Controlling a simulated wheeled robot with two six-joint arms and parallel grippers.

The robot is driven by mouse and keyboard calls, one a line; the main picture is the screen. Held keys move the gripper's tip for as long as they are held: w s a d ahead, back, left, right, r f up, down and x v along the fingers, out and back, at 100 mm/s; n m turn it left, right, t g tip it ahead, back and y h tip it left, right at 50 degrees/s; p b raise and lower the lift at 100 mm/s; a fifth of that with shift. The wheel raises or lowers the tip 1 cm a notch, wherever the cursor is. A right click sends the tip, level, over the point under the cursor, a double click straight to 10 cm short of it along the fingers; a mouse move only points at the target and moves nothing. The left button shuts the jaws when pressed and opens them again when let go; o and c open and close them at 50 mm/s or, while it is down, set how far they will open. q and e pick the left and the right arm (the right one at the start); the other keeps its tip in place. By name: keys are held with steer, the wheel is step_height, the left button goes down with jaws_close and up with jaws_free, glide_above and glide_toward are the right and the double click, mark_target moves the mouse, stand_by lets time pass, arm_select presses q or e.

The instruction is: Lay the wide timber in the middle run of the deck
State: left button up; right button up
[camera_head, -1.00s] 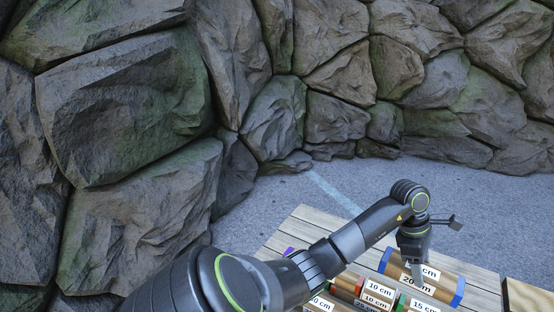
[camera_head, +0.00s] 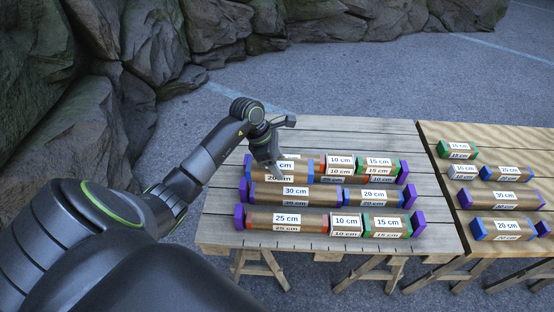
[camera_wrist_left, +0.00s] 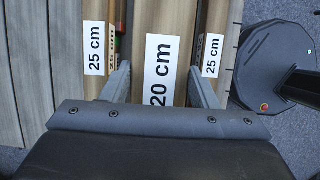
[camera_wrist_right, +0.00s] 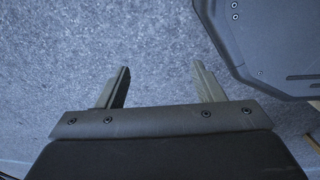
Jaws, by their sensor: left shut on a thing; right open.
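My left gripper (camera_head: 274,170) is shut on a thick brown timber (camera_wrist_left: 161,65) with blue ends, labelled 20 cm. In the left wrist view the timber lies between both fingers and looks wider than the 25 cm timbers on either side. In the head view it covers the left part of the far run; I cannot tell how high it is above the deck (camera_head: 222,230). The middle run holds a 30 cm timber (camera_head: 325,196) and a 20 cm timber (camera_head: 360,196) between purple end blocks. My right gripper (camera_wrist_right: 160,88) is open and empty above the grey ground.
The front run holds 25, 10 and 15 cm timbers (camera_head: 287,220) between purple blocks. A second table (camera_head: 530,140) on the right carries several loose timbers. A rock wall (camera_head: 230,25) stands behind; grey ground lies between.

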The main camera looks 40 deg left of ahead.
arm_select(q)
step_height(320, 180, down, 6)
steer(key=b, duration=0.4)
steer(key=shift+a+f+b, duration=0.1)
steer(key=shift+b, duration=0.3)
steer(key=shift+f+b, duration=0.4)
steer(key=shift+b, duration=0.3)
steer(key=shift+f+b, duration=0.25)
steer(key=shift+b, duration=0.1)
steer(key=o, duration=1.2)
steer(key=shift+s, duration=0.1)
